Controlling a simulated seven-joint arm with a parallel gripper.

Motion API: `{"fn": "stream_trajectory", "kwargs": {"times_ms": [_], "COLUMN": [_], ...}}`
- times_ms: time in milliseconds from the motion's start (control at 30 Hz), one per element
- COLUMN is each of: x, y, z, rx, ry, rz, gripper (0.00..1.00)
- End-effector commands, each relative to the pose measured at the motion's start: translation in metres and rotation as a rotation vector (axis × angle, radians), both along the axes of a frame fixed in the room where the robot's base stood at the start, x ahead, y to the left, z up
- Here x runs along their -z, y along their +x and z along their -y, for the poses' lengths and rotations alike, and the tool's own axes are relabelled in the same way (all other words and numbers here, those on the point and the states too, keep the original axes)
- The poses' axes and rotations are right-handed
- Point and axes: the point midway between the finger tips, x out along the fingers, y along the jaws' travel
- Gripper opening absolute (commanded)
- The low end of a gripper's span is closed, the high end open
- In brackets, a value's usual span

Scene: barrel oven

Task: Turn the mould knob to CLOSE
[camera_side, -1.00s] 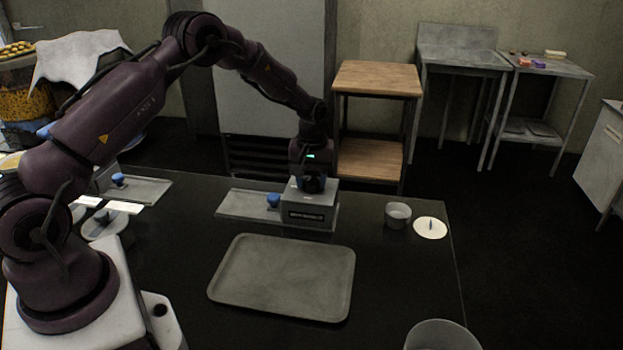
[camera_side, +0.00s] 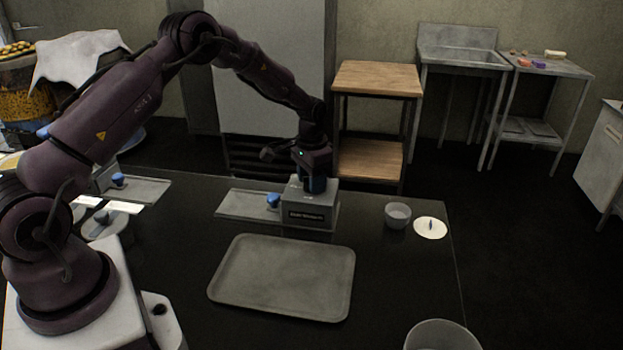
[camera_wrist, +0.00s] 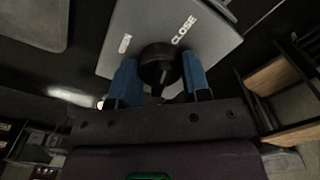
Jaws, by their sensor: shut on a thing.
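The mould box (camera_side: 310,215) is a grey block on the dark table, with a dark label on its front. In the wrist view its grey top (camera_wrist: 205,52) carries the words OPEN at left and CLOSE at right. The black mould knob (camera_wrist: 158,66) sits below and between these words; its exact pointing direction is hard to tell. My gripper (camera_side: 312,188) points down onto the box top. Its blue fingers (camera_wrist: 160,80) stand on either side of the knob and are shut on it. In the side view the gripper hides the knob.
A flat grey plate with a blue-handled piece (camera_side: 273,200) lies left of the box. An empty tray (camera_side: 282,280) lies in front. A small bowl (camera_side: 397,216) and a white disc (camera_side: 430,229) stand to the right. A larger bowl (camera_side: 441,336) is at the front edge.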

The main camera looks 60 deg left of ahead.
Motion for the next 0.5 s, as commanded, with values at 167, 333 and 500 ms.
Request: {"fn": "stream_trajectory", "kwargs": {"times_ms": [167,333,500], "x": [-0.0006,-0.0006,-0.0006], "y": [-0.0006,-0.0006,-0.0008], "z": [0.0001,0.0003,0.0], "rx": [0.14,0.242,0.308], "ry": [-0.001,-0.001,-0.001], "rz": [-0.003,-0.003,-0.004], "gripper": [0.2,0.2,0.2]}}
